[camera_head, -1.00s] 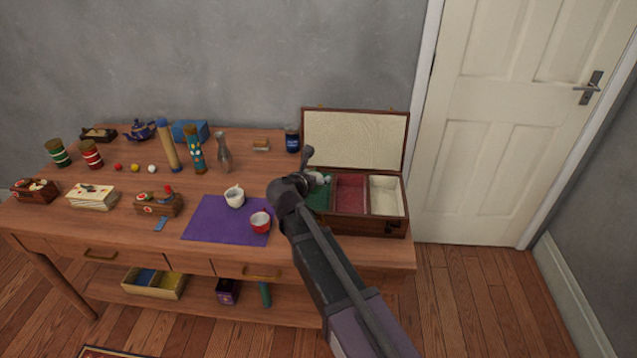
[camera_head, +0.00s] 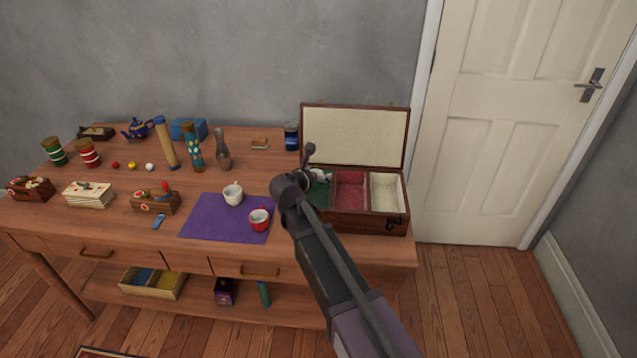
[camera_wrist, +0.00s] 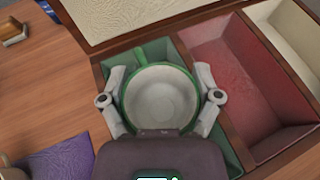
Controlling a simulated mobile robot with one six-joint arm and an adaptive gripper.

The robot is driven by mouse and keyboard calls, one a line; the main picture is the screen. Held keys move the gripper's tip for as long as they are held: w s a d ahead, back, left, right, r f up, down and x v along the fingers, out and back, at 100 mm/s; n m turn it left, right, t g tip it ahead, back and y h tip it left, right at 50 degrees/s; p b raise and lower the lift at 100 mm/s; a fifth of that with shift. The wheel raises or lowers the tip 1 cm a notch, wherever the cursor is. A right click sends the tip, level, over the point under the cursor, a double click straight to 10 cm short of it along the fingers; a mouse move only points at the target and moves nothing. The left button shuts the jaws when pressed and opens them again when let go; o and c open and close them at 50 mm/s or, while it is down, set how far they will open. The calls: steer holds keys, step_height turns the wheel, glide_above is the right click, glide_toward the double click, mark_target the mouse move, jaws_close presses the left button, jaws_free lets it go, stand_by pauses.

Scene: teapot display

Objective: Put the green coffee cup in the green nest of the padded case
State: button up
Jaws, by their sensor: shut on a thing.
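My gripper (camera_wrist: 160,100) is shut on the green coffee cup (camera_wrist: 160,95), which has a green rim and a pale inside. In the wrist view the cup is upright between the two fingers, over the green nest (camera_wrist: 153,50) of the padded case. I cannot tell whether its base touches the nest floor. The open padded case (camera_head: 368,220) stands at the table's right end, with the green nest (camera_head: 320,195) at left, a red one in the middle and a cream one at right. In the head view my arm hides the cup and part of the green nest.
A white cup (camera_head: 233,195) and a red cup (camera_head: 259,219) stand on the purple mat (camera_head: 205,225) left of the case. The raised lid (camera_head: 354,135) is behind the nests. A dark blue jar (camera_head: 291,138) stands left of the lid. The red nest (camera_wrist: 225,75) is empty.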

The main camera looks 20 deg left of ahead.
steer(key=shift+f+b, duration=0.4)
steer(key=shift+f, duration=0.4)
steer(key=shift+f+b, duration=0.6)
steer(key=shift+b, duration=0.05)
steer(key=o, duration=0.9)
steer(key=shift+o, duration=0.2)
steer(key=shift+r, duration=0.15)
steer(key=shift+r+p, duration=0.6)
steer(key=shift+p, duration=0.15)
steer(key=p+v, duration=0.4)
steer(key=v, duration=0.8)
